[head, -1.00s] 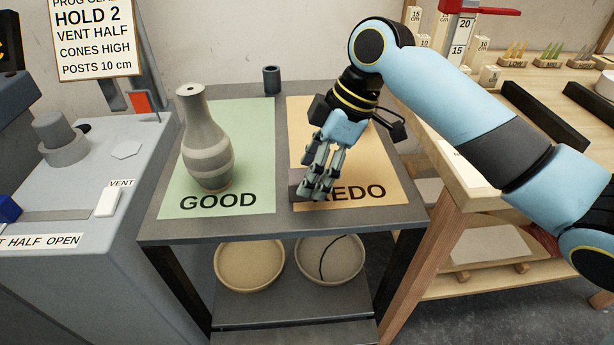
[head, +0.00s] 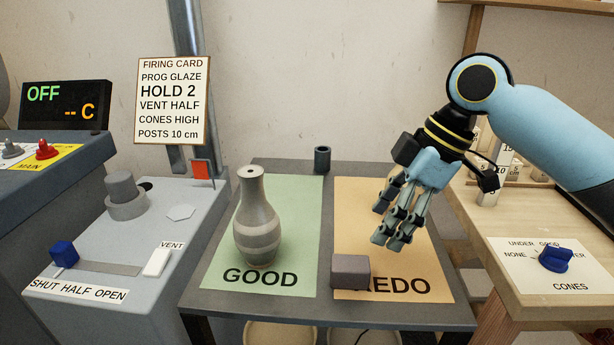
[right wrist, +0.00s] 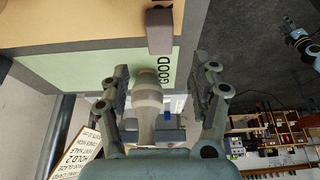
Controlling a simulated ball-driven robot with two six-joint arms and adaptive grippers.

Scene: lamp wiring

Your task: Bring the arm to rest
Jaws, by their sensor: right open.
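My right gripper (head: 392,228) is open and empty above the tan REDO mat (head: 365,205), its fingers pointing down. A grey block (head: 350,271) lies at the front left corner of that mat, below and left of the fingers and apart from them. A grey banded vase (head: 257,225) stands upright on the green GOOD mat (head: 305,205). In the right wrist view the open fingers (right wrist: 161,88) show on both sides of the vase (right wrist: 147,98), which lies beyond them. The block (right wrist: 160,30) also shows there.
A small dark cup (head: 322,158) stands at the table's back edge. At left is a grey panel with a blue-knobbed vent slider (head: 64,254). At right is a wooden bench (head: 540,292) with a blue knob (head: 556,258). Round dishes (head: 281,334) sit on the shelf below.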

